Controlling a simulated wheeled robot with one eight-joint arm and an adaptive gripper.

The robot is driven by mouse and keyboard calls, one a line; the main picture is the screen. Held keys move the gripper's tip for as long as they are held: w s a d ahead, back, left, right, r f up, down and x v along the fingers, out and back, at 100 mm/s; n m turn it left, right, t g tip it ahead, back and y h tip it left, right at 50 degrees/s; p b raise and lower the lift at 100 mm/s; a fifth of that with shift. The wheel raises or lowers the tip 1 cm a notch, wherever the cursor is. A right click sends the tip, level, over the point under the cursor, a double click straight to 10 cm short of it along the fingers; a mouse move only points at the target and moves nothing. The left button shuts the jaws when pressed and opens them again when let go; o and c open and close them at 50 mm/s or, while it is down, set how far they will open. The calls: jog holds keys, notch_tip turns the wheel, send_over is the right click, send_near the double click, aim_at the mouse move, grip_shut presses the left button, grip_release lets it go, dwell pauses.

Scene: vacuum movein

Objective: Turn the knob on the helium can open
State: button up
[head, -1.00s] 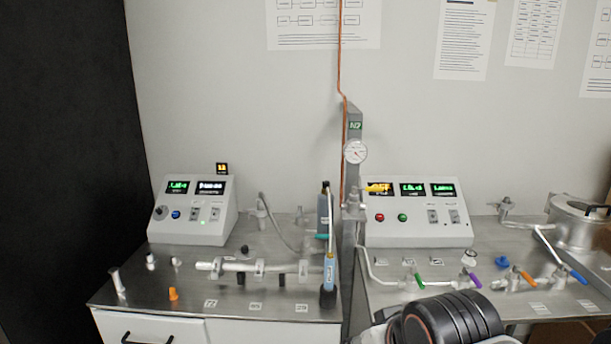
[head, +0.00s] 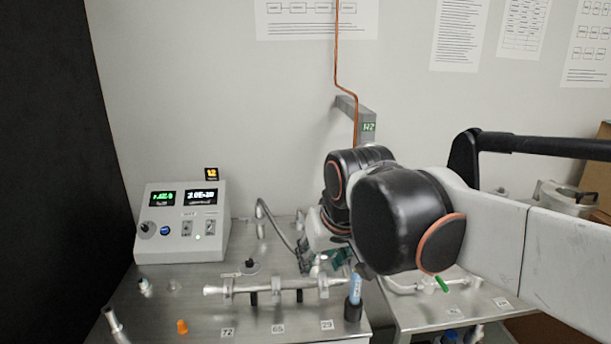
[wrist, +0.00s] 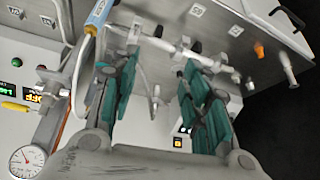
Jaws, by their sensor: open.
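A slim blue-and-white cylinder (head: 355,288) stands upright in a black holder at the right end of the left bench. It looks like the helium can, but I cannot read its label. It also shows at the top left of the wrist view (wrist: 100,13), beside one finger. I cannot make out its knob clearly. My gripper (head: 325,260) is over the bench, just left of and behind the cylinder in the head view, partly hidden by my arm. In the wrist view my gripper (wrist: 160,68) has its two green-padded fingers wide apart, with nothing held between them.
A metal tube assembly (head: 270,291) lies along the left bench, close to my fingers. A control box (head: 182,222) stands behind it. An orange cap (head: 182,327) is at the front. A pressure gauge (wrist: 27,160) shows at the wrist view's lower left. My arm covers much of the right bench.

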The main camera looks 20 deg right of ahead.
jog(key=w+d+r+m+g+p, duration=0.1)
jog(key=w+d+r+p, duration=0.35)
jog(key=w, duration=0.55)
jog(key=w+d+r+m+g+p, duration=0.15)
jog(key=w+d+r+p, duration=0.3)
jog(key=w, duration=0.45)
jog(key=w+d+r+m+g+p, duration=0.15)
jog(key=w+d+r+p, duration=0.3)
jog(key=w, duration=0.55)
jog(key=w+d+f+g+p, duration=0.2)
jog(key=w+d+f+p, duration=0.1)
jog(key=w+d+p, duration=0.3)
jog(key=f+b, duration=0.1)
jog(key=f, duration=0.3)
jog(key=f+b, duration=0.1)
jog(key=f, duration=0.4)
jog(key=w+f+b, duration=0.1)
jog(key=f, duration=0.3)
jog(key=shift+d+f, duration=0.25)
jog(key=shift+d, duration=0.1)
jog(key=shift+s, duration=0.1)
grip_shut()
